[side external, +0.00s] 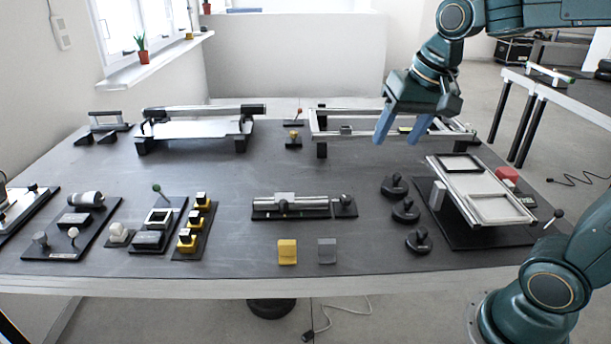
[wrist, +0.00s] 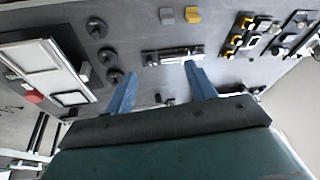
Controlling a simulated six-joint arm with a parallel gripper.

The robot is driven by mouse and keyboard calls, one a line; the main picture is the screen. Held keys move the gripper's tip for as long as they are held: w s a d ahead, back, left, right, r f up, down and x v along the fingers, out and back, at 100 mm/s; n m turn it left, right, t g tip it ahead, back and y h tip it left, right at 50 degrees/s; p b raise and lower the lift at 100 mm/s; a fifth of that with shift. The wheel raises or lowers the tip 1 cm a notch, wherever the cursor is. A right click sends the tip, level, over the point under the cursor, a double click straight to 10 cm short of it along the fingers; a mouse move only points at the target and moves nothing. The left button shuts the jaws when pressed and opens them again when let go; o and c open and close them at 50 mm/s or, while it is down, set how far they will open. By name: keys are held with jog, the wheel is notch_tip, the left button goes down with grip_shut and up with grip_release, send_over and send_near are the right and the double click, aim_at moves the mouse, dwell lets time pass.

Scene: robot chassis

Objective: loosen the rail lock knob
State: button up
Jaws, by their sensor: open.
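A short silver rail (side external: 290,207) with a block-shaped carriage (side external: 284,198) lies on a dark base near the middle of the table. A small dark knob (side external: 346,200) stands at its right end; it looks like the rail lock knob, though its details are too small to tell. In the wrist view the rail (wrist: 178,54) and the dark knob (wrist: 150,60) show beyond the fingers. My gripper (side external: 397,139) is open and empty, with blue fingers pointing down, above the back right of the table, behind and to the right of the knob. It also shows in the wrist view (wrist: 159,68).
Several black knobs (side external: 405,210) stand right of the rail. A tilted framed panel (side external: 482,192) is farther right. A long silver frame (side external: 375,116) lies under my gripper. Yellow (side external: 287,252) and grey (side external: 327,251) blocks stand in front. The table between rail and back frame is mostly clear.

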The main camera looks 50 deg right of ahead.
jog(key=w+d+f+m+g, duration=0.1)
jog(key=w+d+f+m, duration=0.1)
jog(key=w+d+m, duration=0.35)
jog(key=m+g, duration=0.3)
jog(key=m, duration=0.6)
send_over(346, 197)
notch_tip(346, 197, down, 17)
jog(key=shift+f, duration=0.1)
jog(key=shift+f, duration=0.15)
notch_tip(346, 197, down, 14)
jog(key=shift+r, duration=0.25)
jog(key=c, duration=1)
